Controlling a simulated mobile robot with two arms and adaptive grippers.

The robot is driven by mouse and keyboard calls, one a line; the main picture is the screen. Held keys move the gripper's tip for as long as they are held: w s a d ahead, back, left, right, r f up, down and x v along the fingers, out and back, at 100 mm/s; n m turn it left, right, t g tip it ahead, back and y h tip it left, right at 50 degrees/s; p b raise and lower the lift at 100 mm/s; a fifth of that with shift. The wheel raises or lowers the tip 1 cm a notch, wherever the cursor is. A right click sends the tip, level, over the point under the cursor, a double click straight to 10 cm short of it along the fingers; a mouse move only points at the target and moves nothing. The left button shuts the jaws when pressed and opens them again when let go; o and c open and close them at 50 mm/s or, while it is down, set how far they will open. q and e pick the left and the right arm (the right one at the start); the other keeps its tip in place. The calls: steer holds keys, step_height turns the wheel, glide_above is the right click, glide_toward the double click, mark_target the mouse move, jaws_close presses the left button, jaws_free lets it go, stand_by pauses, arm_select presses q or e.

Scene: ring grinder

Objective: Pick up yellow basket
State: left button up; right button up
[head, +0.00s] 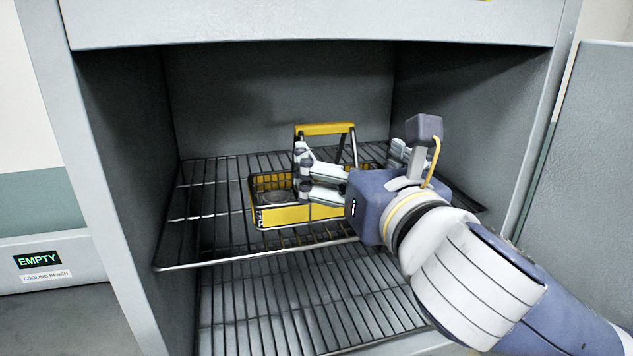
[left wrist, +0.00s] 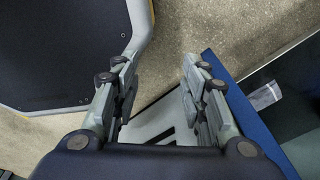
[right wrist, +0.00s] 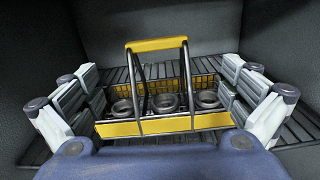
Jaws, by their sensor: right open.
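The yellow basket (head: 286,214) stands on the upper wire rack inside the grey cabinet, its yellow-topped handle (head: 325,129) upright. In the right wrist view the basket (right wrist: 165,125) holds dark rings (right wrist: 165,102). My right gripper (head: 350,165) is open at the basket's right part in the head view, hiding some of it. In the right wrist view its fingers (right wrist: 162,100) are spread on either side of the basket, with the handle between them. My left gripper (left wrist: 160,80) is open and empty over the floor in the left wrist view; it is not in the head view.
The upper rack (head: 200,235) has free room left of the basket. A lower rack (head: 270,310) lies beneath. The cabinet's left wall (head: 125,150) and top edge (head: 310,25) bound the opening. An open door (head: 580,150) stands at right. A cooling bench sign (head: 46,276) is at left.

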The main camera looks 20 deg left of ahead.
mark_target(327, 129)
steer(key=shift+n, duration=0.4)
steer(key=w+a, duration=0.1)
steer(key=w+a+r+p, duration=0.1)
steer(key=w, duration=0.1)
steer(key=shift+w+a, duration=0.15)
steer(key=shift+a, duration=0.15)
steer(key=shift+w+a, duration=0.25)
steer(key=shift+w, duration=0.05)
steer(key=shift+w+a+p, duration=0.2)
steer(key=shift+w+p, duration=0.15)
steer(key=p+x, duration=0.1)
steer(key=x, duration=0.3)
steer(key=shift+a+r+p, duration=0.1)
steer(key=shift+r+p, duration=0.1)
steer(key=shift+p, duration=0.15)
steer(key=shift+w+a, duration=0.15)
steer(key=shift+w, duration=0.15)
arm_select(q)
steer(key=r, duration=0.1)
steer(key=s+d+r, duration=0.1)
steer(key=r, duration=0.1)
steer(key=shift+s+d+r, duration=0.1)
steer(key=shift+s+r, duration=0.05)
steer(key=shift+r, duration=0.05)
